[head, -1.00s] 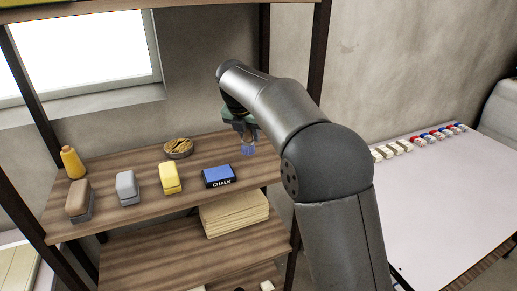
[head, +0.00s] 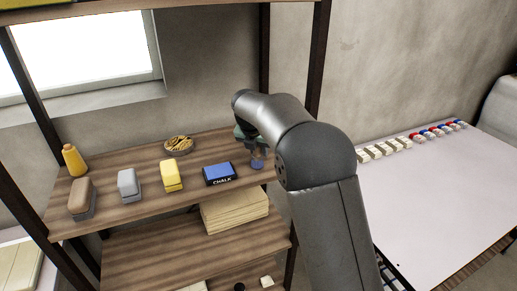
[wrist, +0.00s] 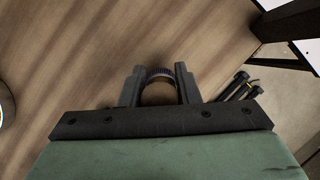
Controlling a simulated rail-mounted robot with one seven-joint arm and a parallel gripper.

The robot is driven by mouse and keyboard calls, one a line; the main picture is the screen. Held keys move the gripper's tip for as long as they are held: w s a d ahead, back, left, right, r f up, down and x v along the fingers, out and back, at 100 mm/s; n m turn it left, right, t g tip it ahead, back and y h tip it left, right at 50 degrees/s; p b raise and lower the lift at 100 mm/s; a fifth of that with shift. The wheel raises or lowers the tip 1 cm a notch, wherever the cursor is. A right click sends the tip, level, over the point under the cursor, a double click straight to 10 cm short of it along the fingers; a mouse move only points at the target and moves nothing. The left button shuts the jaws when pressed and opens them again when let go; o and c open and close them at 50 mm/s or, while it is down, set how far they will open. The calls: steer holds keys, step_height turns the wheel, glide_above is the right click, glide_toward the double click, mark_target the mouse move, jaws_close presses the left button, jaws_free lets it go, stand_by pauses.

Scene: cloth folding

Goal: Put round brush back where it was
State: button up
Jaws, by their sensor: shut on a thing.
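The round brush (wrist: 159,92) shows in the wrist view between my two dark fingers, with a brown round body and a dark bristle rim. My gripper (wrist: 158,74) is shut on it. In the head view my gripper (head: 257,158) is low over the right end of the wooden shelf (head: 135,213), just right of the blue chalk box (head: 219,174). A small blue-grey part of the brush (head: 257,164) shows below it; my arm hides part of this area. I cannot tell whether the brush touches the shelf.
A dark shelf post (head: 316,60) rises at the right. A white table (head: 440,190) lies beyond.

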steer(key=o, duration=1.1)
steer(key=shift+f, duration=0.1)
steer(key=shift+c, duration=0.2)
steer(key=b+v, duration=0.1)
steer(key=v, duration=1.1)
steer(key=s+d+f+m+g, duration=0.2)
steer(key=s+d+f+m, duration=0.1)
steer(key=s+d+m, duration=1.05)
steer(key=s+d+f+m, duration=0.2)
steer(key=s+f+m, duration=0.1)
steer(key=s+m, duration=0.3)
steer(key=s+d+f+m+g+y, duration=0.1)
steer(key=s+f+m, duration=0.3)
steer(key=s, duration=0.6)
steer(key=s+d+f+m, duration=0.4)
steer(key=s+m, duration=0.4)
steer(key=m, duration=0.1)
steer(key=shift+s+f+g, duration=0.2)
steer(key=shift+s+g, duration=0.1)
